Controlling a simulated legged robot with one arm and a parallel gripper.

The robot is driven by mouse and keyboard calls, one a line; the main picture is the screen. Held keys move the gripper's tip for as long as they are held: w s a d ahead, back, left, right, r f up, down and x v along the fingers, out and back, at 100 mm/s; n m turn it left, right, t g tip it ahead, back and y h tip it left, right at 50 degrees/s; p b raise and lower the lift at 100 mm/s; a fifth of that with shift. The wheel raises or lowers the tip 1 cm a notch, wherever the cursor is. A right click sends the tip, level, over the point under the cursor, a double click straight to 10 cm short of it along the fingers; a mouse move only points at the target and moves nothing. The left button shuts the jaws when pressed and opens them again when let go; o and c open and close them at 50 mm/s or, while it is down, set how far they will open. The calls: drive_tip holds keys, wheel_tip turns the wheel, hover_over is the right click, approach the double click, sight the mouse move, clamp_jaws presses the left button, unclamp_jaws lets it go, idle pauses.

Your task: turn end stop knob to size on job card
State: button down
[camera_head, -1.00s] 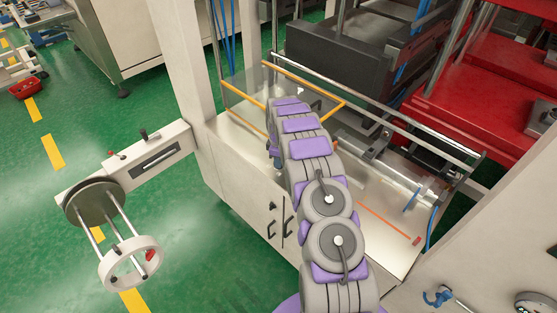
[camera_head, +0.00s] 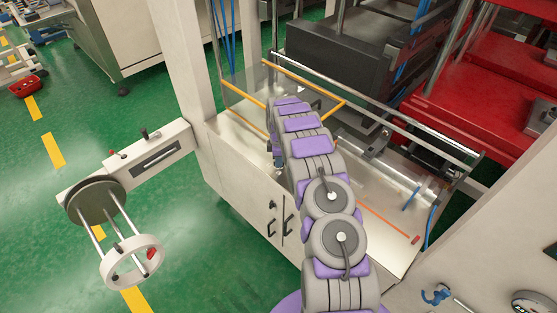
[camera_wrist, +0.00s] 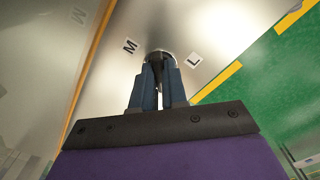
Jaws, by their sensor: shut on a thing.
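The end stop knob (camera_wrist: 160,55) is a dark round piece on a bare metal panel (camera_wrist: 215,25) in the wrist view. My gripper (camera_wrist: 159,68) is shut on it, with a blue-grey finger on each side. An "M" label (camera_wrist: 130,46) lies to the upper left of the knob and an "L" label (camera_wrist: 194,60) to its right. Another small label (camera_wrist: 79,16) is at the upper left, too oblique to read surely. The fingers cover part of the knob, and I cannot make out its pointer. In the head view my arm hides the knob. I see no readable job card.
A yellow-orange bar (camera_head: 300,78) and a clear guard surround the panel in the head view. A handwheel (camera_head: 131,262) stands out at the left. Red machine parts (camera_head: 480,85) are at the right. Green floor (camera_head: 60,220) is open at the left.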

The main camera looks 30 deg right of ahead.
drive_tip(key=shift+w+r, duration=0.25)
drive_tip(key=c, duration=1.2)
unclamp_jaws()
drive_tip(key=shift+s+d+f, duration=0.1)
drive_tip(key=shift+s+f, duration=0.05)
drive_tip(key=shift+f, duration=0.05)
drive_tip(key=shift+o, duration=0.2)
wheel_tip(320, 180, up, 17)
drive_tip(key=shift+r, duration=0.15)
